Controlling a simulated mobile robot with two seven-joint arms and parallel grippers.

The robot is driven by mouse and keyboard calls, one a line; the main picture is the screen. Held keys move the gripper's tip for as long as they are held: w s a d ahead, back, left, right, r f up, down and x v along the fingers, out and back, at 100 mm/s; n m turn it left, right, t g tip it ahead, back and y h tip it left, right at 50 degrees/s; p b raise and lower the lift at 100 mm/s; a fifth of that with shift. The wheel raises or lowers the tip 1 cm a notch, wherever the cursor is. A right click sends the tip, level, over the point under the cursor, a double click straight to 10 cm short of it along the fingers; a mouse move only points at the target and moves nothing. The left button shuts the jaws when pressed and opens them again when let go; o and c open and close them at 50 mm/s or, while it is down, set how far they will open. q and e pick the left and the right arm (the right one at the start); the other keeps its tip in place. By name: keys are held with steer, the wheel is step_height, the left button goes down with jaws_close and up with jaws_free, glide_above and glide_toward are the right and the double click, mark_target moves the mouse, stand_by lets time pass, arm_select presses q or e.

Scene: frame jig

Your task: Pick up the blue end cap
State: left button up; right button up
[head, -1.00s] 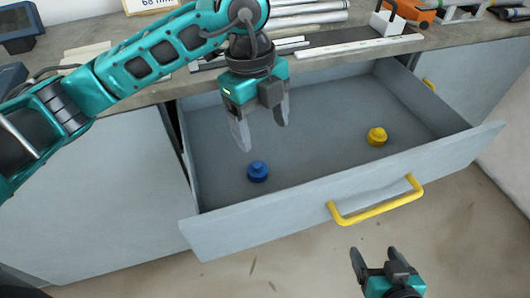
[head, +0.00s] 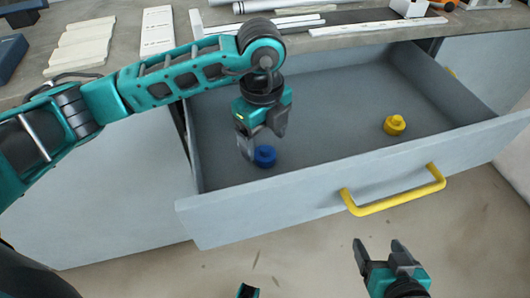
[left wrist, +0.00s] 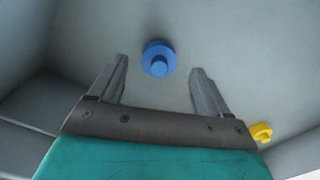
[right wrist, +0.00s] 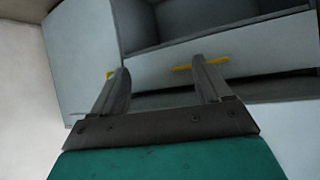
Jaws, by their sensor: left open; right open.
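The blue end cap (head: 265,156) stands on the floor of the open drawer, toward its left side. In the left wrist view the blue end cap (left wrist: 158,60) lies ahead of and between the two fingertips, not touching them. My left gripper (head: 262,150) is open and empty inside the drawer, just above and beside the cap; one finger overlaps the cap's left edge in the head view. My right gripper (head: 378,246) is open and empty, outside the drawer below its front. In the right wrist view its fingers (right wrist: 162,75) are spread toward the drawer front.
A yellow end cap (head: 394,125) stands at the drawer's right. The drawer front (head: 300,196) has a yellow handle (head: 395,197). The drawer walls surround the left gripper. The worktop (head: 120,62) above holds white strips and rods. The drawer floor between the caps is clear.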

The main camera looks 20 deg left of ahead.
mark_target(265, 148)
arm_select(q)
step_height(265, 148, down, 4)
steer(key=shift+d+r+b, duration=0.1)
steer(key=shift+r+b, duration=0.1)
steer(key=shift+b, duration=0.1)
steer(key=shift+c, duration=0.3)
steer(key=c, duration=1)
steer(key=shift+r, duration=0.1)
